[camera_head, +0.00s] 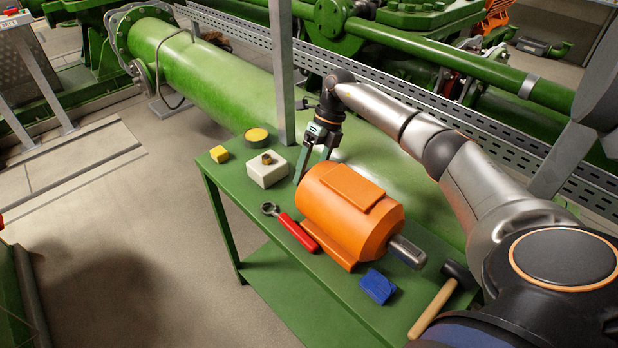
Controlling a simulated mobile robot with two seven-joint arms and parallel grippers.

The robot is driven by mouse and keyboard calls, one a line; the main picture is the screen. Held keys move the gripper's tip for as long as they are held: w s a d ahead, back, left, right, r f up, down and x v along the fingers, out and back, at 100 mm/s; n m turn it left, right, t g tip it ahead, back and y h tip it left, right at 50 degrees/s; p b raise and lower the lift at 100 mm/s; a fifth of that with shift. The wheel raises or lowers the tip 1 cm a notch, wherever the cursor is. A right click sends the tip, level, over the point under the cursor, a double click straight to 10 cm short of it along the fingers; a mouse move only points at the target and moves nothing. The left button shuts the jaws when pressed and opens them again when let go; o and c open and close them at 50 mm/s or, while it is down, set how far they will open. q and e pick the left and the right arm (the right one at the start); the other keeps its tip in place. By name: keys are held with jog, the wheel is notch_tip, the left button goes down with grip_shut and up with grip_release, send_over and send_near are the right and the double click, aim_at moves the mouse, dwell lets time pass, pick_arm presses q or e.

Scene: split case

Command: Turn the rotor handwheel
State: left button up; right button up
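An orange motor-like body (345,215) lies on the green workbench (262,270), with a grey shaft (407,251) sticking out of its near right end. I cannot make out a handwheel; the motor's far end is turned away from the camera. My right gripper (311,172), on the arm coming in from the right, points down at the motor's far left end. Its fingers are apart with nothing visible between them. I cannot tell whether it touches the motor. My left gripper is not in view.
A white box with a brown knob (268,169), a yellow block (219,154) and a yellow-black disc (257,136) stand at the bench's far end. A red-handled wrench (296,231), blue block (378,287) and mallet (434,308) lie around the motor. A grey post (282,70) rises behind.

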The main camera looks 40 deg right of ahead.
jog(key=shift+d+f+y+b, duration=0.15)
jog(key=shift+d+y+b, duration=0.05)
jog(key=shift+y+b, duration=0.9)
jog(key=o, duration=1.2)
jog(key=shift+o, duration=0.2)
jog(key=b+v, duration=0.1)
jog(key=v, duration=0.6)
jog(key=shift+d+r+b, duration=0.2)
jog(key=shift+r+b, duration=0.1)
jog(key=shift+w, duration=0.1)
